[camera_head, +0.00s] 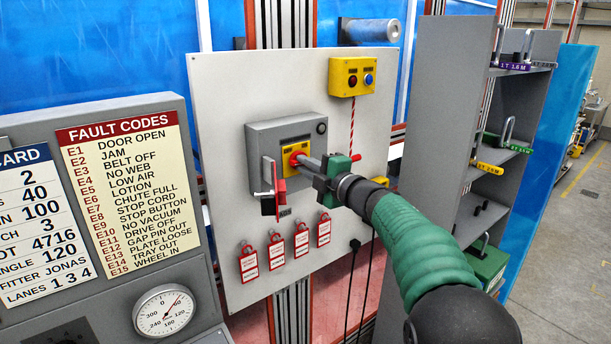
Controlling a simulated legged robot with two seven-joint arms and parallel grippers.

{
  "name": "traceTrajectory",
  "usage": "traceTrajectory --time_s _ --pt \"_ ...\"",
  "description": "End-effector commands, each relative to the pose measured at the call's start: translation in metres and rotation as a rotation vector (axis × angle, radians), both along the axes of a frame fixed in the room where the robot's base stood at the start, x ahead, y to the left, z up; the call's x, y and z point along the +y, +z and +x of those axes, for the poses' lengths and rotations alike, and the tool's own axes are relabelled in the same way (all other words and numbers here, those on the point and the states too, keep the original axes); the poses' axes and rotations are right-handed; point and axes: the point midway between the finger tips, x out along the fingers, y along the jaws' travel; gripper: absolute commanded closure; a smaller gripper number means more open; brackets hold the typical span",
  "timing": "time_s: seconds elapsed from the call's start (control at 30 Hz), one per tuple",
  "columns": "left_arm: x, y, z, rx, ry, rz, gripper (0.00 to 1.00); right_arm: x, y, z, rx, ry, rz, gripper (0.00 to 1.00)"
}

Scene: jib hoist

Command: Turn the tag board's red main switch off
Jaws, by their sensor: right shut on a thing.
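The tag board (225,112) is a pale upright panel in the middle of the head view. A grey switch box (262,135) is mounted on it, with a yellow plate and the red main switch (292,160) on its face. My right gripper (312,164) reaches in from the lower right and is shut at the red switch. Its fingers hide much of the switch, so I cannot tell the handle's angle. A red hasp or padlock-like piece (279,170) hangs beside the switch at the box's lower edge. My left gripper is out of view.
Several red-and-white tags (276,250) hang low on the board. A yellow button box (352,77) sits at its top right. A fault-code panel (125,170) with a gauge stands at left. A grey shelf rack (435,120) stands at right.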

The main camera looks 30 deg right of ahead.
Motion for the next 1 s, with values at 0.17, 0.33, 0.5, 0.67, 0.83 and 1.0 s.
traceTrajectory --time_s 0.17,0.33,0.5,0.67,0.83,1.0 --pt "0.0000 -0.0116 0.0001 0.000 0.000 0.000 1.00 0.0001 -0.0112 0.0008 0.008 0.001 -0.081 1.00" --pt "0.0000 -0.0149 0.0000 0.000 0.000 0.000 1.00 0.0001 -0.0104 0.0009 0.004 0.002 -0.125 1.00" --pt "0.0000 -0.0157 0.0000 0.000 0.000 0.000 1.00 0.0002 -0.0098 0.0010 0.004 0.002 -0.141 1.00" --pt "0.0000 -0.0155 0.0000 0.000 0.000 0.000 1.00 0.0004 -0.0095 0.0010 0.004 0.003 -0.143 1.00" --pt "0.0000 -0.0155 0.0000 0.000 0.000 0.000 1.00 0.0005 -0.0095 0.0011 0.004 0.003 -0.143 1.00" --pt "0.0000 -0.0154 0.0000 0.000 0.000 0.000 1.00 0.0005 -0.0075 0.0009 0.000 0.002 -0.142 0.68"
